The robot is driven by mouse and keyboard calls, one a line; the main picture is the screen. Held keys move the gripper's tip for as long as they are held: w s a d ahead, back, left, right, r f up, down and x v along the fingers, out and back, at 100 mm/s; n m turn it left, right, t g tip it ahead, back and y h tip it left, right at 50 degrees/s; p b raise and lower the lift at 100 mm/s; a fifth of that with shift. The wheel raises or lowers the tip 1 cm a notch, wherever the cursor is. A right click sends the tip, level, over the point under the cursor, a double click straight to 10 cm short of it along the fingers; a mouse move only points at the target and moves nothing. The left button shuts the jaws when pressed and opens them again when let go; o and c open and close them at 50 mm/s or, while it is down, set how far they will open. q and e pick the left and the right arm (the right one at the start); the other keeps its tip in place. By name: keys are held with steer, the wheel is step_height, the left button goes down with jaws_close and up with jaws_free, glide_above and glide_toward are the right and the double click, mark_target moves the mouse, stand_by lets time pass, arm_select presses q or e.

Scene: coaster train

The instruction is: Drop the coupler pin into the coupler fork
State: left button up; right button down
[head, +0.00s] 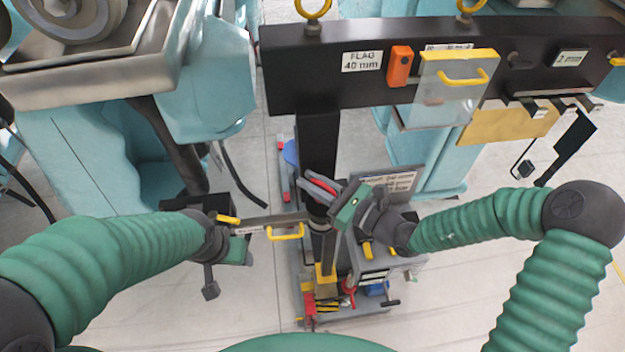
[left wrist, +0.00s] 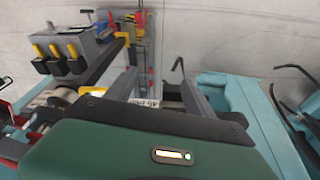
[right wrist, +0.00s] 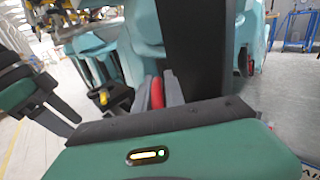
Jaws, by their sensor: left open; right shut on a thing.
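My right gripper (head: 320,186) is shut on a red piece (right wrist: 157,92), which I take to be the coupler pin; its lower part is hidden. In the head view it sits beside the dark upright post, high over the cart. In the right wrist view the red piece stands between the grey fingers. My left gripper (left wrist: 158,88) is open, with a labelled piece (left wrist: 150,102) between or behind its fingers; I cannot tell whether they touch it. In the head view it is left of the post, by a grey bar (head: 270,222). I cannot clearly pick out the coupler fork.
A black beam (head: 290,85) with a "FLAG 40 mm" label crosses the top, with an orange block (head: 400,65) and a clear yellow-edged guard (head: 445,75). A cart with small coloured parts (head: 325,300) stands below. Teal machine bodies (head: 85,160) flank it. The floor is clear at lower left.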

steer(key=shift+r+p, duration=3.5)
steer(key=shift+p, duration=0.45)
steer(key=shift+f+b, duration=2.35)
steer(key=shift+f, duration=1.1)
steer(key=c, duration=1.3)
jaws_free()
steer(key=shift+f, duration=0.1)
